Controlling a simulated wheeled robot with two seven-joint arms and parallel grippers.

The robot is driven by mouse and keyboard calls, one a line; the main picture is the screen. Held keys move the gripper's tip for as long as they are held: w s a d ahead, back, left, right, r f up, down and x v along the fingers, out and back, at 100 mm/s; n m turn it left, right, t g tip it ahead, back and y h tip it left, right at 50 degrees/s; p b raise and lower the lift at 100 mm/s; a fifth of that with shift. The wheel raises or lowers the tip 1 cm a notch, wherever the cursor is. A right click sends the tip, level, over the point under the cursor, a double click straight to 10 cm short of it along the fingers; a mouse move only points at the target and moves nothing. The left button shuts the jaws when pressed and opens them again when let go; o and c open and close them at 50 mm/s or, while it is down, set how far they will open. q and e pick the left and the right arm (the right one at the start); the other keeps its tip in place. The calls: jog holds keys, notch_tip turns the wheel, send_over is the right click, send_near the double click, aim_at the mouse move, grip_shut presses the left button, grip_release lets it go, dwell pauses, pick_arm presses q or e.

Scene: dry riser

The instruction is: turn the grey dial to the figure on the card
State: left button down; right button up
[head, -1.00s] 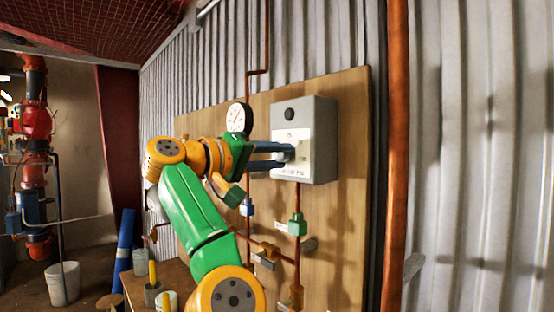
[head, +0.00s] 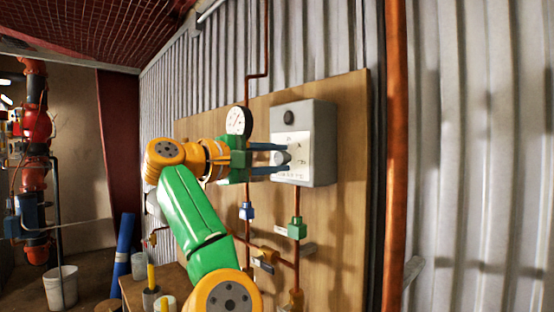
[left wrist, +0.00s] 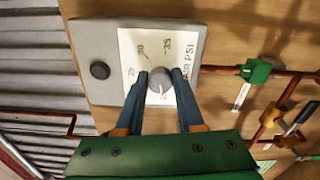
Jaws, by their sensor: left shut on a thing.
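The grey dial (head: 281,158) is on the white faceplate (head: 299,143) of a grey wall box (head: 321,150). My left gripper (head: 287,158) is shut on the dial, one blue finger above it and one below. In the left wrist view, the dial (left wrist: 160,81) sits between the two fingertips (left wrist: 162,78). A pale line shows on its face. The faceplate (left wrist: 188,45) carries figures, one like 35, and lettering like PSI; the fingers hide part of it. I cannot make out a separate card with a figure. My right gripper is not in view.
A round gauge (head: 239,121) is close above my left gripper. Copper pipes with a blue valve (head: 247,211) and a green valve (head: 297,228) run below. A thick copper pipe (head: 397,150) stands right of the wooden board (head: 345,200).

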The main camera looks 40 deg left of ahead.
aim_at(278, 161)
pick_arm(q)
jog(key=shift+n, duration=0.3)
dwell(0.4)
jog(key=c, duration=0.5)
grip_release()
jog(key=shift+s+a+f+b, duration=0.15)
jog(key=shift+s+b, duration=0.45)
jog(key=shift+s, duration=0.25)
jog(key=shift+s+a+f+b, duration=0.15)
jog(key=shift+s+b, duration=0.4)
jog(key=shift+s, duration=0.3)
jog(key=s, duration=0.2)
jog(key=s+b, duration=0.1)
jog(key=s, duration=0.1)
jog(key=shift+a+r, duration=0.15)
jog(key=shift+r, duration=0.1)
jog(key=shift+w, duration=0.15)
